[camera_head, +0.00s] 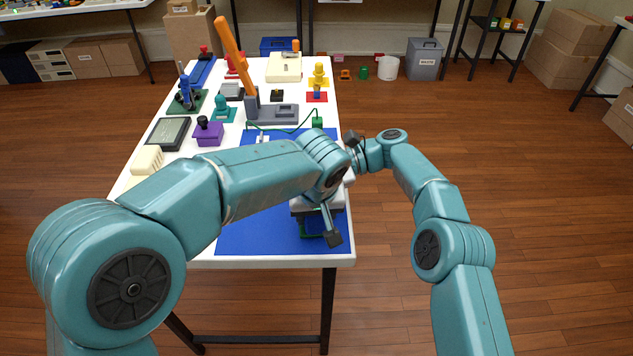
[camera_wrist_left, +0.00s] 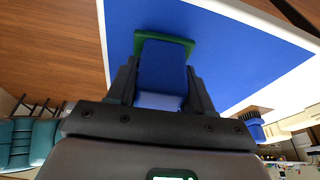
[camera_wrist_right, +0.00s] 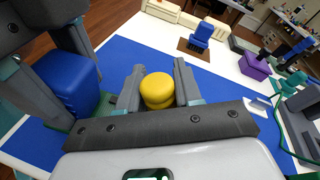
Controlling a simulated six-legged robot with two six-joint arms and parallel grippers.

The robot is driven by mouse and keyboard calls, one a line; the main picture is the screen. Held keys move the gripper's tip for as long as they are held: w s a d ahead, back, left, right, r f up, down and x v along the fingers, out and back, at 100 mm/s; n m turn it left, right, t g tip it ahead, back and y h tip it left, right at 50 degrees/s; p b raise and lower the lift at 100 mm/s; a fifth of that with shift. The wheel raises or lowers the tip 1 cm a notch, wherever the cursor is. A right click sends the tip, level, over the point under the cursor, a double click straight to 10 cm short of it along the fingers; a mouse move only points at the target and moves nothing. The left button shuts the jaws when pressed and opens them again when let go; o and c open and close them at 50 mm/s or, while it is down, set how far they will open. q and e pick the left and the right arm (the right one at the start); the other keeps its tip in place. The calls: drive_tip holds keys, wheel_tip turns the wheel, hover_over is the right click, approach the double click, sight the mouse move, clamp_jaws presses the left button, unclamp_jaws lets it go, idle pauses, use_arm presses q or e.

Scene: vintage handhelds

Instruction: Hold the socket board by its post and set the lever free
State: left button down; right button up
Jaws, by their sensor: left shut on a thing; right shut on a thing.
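The socket board is green (camera_wrist_left: 140,44), at the near end of the blue mat. In the head view its edge (camera_head: 308,234) barely shows under my arms. Its blue post (camera_wrist_left: 163,65) stands between the fingers of my left gripper (camera_wrist_left: 162,80), which is shut on it. The post also shows at the left of the right wrist view (camera_wrist_right: 66,82). My right gripper (camera_wrist_right: 158,74) is shut on a round yellow knob (camera_wrist_right: 157,88), apparently the lever's, beside the post. The lever's lower part is hidden by the knob and my gripper.
The blue mat (camera_head: 245,235) lies bare left of the board on the white table. Behind it are a grey base with a tall orange handle (camera_head: 230,45), a purple block (camera_head: 208,133) and a green box (camera_head: 317,122) with a cable. The table's right edge is close.

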drive_tip(key=shift+r, duration=0.1)
drive_tip(key=o, duration=0.6)
drive_tip(key=s+f+n, duration=0.1)
drive_tip(key=n, duration=0.1)
drive_tip(key=n+t, duration=0.1)
drive_tip(key=n, duration=0.1)
drive_tip(key=shift+s+d+f+t, duration=0.1)
drive_tip(key=shift+s+f+t, duration=0.2)
drive_tip(key=shift+s+f, duration=0.1)
drive_tip(key=v, duration=1.2)
drive_tip(key=s+d+f+h, duration=0.1)
drive_tip(key=s+f+h, duration=0.1)
drive_tip(key=f, duration=0.6)
drive_tip(key=s+d+f+m+h, duration=0.1)
drive_tip(key=s+f+h, duration=0.2)
drive_tip(key=s+f, duration=0.2)
drive_tip(key=s+d+f+h, duration=0.2)
drive_tip(key=s+f, duration=0.1)
drive_tip(key=f, duration=0.8)
drive_tip(key=shift+s+d, duration=0.15)
drive_tip(key=shift+s, duration=0.15)
